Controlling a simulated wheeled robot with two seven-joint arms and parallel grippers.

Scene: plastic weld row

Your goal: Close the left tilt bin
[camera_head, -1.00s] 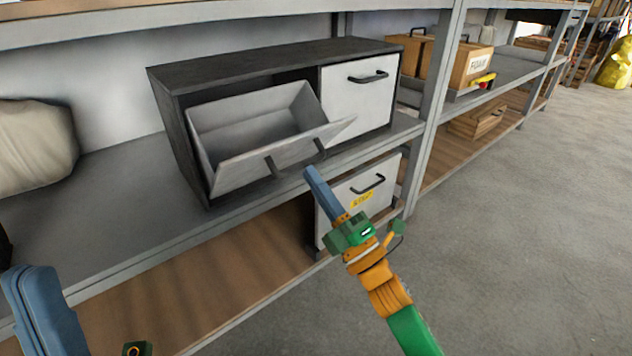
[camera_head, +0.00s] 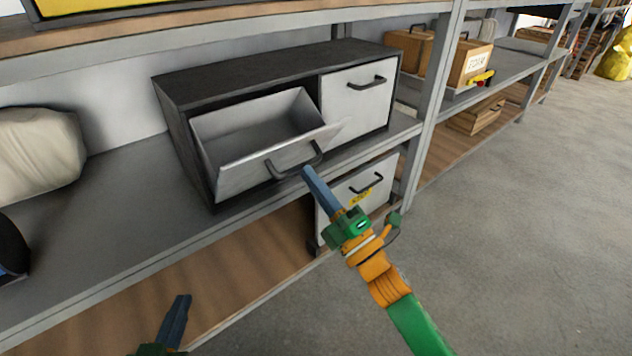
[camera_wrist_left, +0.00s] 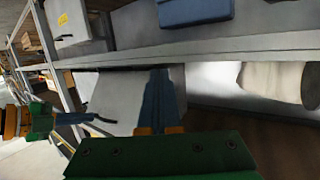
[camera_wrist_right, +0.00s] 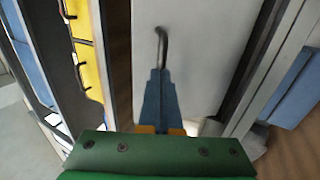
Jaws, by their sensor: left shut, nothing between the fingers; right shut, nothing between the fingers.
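The left tilt bin (camera_head: 240,165) is a light grey bin in the left half of a dark cabinet (camera_head: 270,72). It is tilted out, its open top showing. Its front has a dark bar handle (camera_head: 295,162). My right gripper (camera_head: 308,172) is shut and empty, its tips close to the handle's right end. In the right wrist view its fingers (camera_wrist_right: 158,75) meet the near end of a dark handle (camera_wrist_right: 162,45) on a pale panel; contact is unclear. My left gripper (camera_head: 184,298) is shut and empty, low in front of the lower shelf. It shows in its wrist view (camera_wrist_left: 160,75).
The right bin (camera_head: 358,95) is closed. A pale bin with a yellow label (camera_head: 355,195) stands on the lower shelf beneath. A white sack (camera_head: 40,155) lies left of the cabinet. A grey shelf post (camera_head: 435,105) rises to the right.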

